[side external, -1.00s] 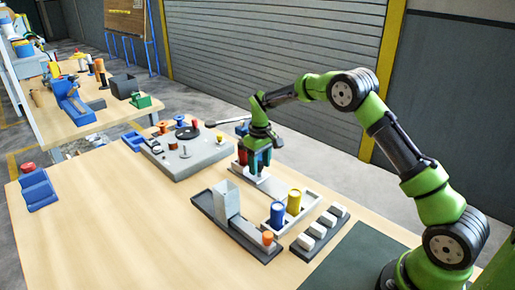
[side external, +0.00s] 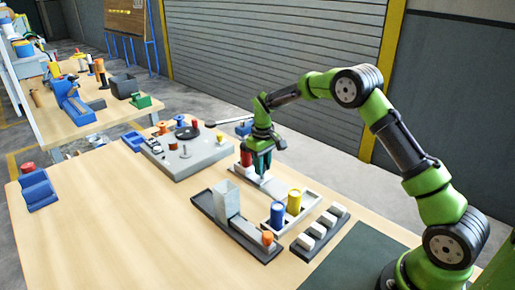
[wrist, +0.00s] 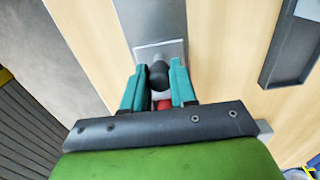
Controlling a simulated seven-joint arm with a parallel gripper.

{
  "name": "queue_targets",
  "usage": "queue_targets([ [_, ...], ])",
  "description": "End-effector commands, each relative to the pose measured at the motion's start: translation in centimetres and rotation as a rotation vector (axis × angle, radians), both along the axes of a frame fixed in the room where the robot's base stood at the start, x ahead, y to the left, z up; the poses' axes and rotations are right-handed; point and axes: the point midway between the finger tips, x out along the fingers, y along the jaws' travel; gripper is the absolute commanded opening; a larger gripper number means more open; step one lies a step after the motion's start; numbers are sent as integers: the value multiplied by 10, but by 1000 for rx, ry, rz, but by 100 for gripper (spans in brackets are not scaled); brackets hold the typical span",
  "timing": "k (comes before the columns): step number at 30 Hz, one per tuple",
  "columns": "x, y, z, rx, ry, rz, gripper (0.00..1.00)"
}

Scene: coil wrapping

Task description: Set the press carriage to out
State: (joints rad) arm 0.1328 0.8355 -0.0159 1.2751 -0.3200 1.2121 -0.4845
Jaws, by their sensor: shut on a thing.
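My gripper (wrist: 157,88) has its teal fingers on either side of a dark rounded knob (wrist: 159,73), shut on it. The knob stands over a pale square plate (wrist: 150,50) at the end of a grey strip, which I take as the press carriage. In the side view my gripper (side external: 262,163) is low over the pale carriage base (side external: 268,181), which hides most of the knob. A red piece (side external: 246,158) stands just left of the fingers; a bit of red (wrist: 164,104) also shows between them in the wrist view.
A pale tray (side external: 312,203) with a blue and a yellow cylinder lies in front of my gripper. Nearby are a dark tray with a grey post (side external: 227,198) and a rack of white blocks (side external: 319,230). A grey winding station (side external: 190,158) stands left.

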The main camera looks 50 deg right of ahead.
Motion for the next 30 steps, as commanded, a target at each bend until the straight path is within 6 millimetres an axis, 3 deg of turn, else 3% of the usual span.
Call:
queue_targets([
  [15, -85, 0, 2, -1, -3, -1, 0],
  [28, -95, 0, 1, 1, 5, -4, 0],
  [29, -95, 0, 1, 1, 6, -4, 32],
  [30, -95, 0, 1, 0, 6, -3, 38],
])
